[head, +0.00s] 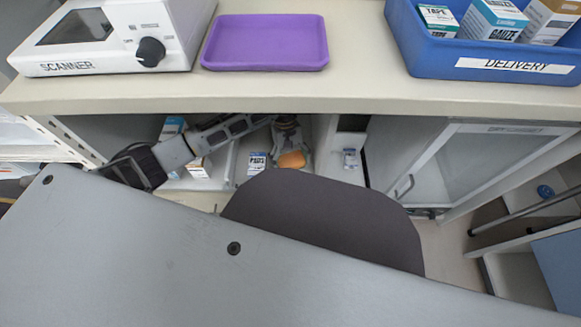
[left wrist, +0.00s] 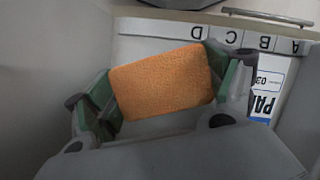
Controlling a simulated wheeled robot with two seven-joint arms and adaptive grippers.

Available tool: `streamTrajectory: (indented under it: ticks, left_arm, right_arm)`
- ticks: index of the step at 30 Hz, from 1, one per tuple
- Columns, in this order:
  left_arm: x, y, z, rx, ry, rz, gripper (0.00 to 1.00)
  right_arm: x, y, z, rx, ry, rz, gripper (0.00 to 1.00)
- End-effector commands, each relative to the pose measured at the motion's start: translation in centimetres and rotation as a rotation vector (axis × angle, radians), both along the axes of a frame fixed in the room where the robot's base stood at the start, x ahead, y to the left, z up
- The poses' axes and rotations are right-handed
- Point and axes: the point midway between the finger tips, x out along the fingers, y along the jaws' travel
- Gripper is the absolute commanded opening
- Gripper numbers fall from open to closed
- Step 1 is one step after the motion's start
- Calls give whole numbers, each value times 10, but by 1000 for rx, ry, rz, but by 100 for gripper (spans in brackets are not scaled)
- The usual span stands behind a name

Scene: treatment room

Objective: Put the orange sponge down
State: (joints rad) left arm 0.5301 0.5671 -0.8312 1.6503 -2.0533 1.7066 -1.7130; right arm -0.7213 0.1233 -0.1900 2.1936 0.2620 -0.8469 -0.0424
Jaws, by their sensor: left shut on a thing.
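The orange sponge (head: 291,160) is below the counter's front edge in the head view. It fills the middle of the left wrist view (left wrist: 163,83). My left gripper (head: 289,148) reaches in from the left under the counter and is shut on the sponge. In the left wrist view, its green-padded fingers (left wrist: 166,88) hold the sponge at its two sides. Behind the sponge is a white surface with a strip lettered A to D (left wrist: 229,38). Whether the sponge touches anything below is hidden. My right gripper is not in view.
A white box with a blue label (head: 257,163) stands left of the sponge; it also shows in the left wrist view (left wrist: 271,88). Above are a scanner (head: 110,35), an empty purple tray (head: 265,43) and a blue delivery bin (head: 428,55). A glass-door cabinet (head: 480,165) stands right.

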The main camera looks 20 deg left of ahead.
Motion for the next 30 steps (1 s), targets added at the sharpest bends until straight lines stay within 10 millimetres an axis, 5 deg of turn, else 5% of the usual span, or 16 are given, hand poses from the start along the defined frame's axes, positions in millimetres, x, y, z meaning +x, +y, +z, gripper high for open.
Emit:
streamTrajectory:
  ticks: [10,27,28,30]
  left_arm:
    - [-1,0,-40,0,1,1,45]
    - [0,0,-47,1,0,-1,45]
    - [0,0,-47,0,0,-1,86]
    - [0,0,-47,1,1,0,95]
  right_arm:
    - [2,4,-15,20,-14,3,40]
    - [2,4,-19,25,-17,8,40]
    - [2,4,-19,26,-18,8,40]
    - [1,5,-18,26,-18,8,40]
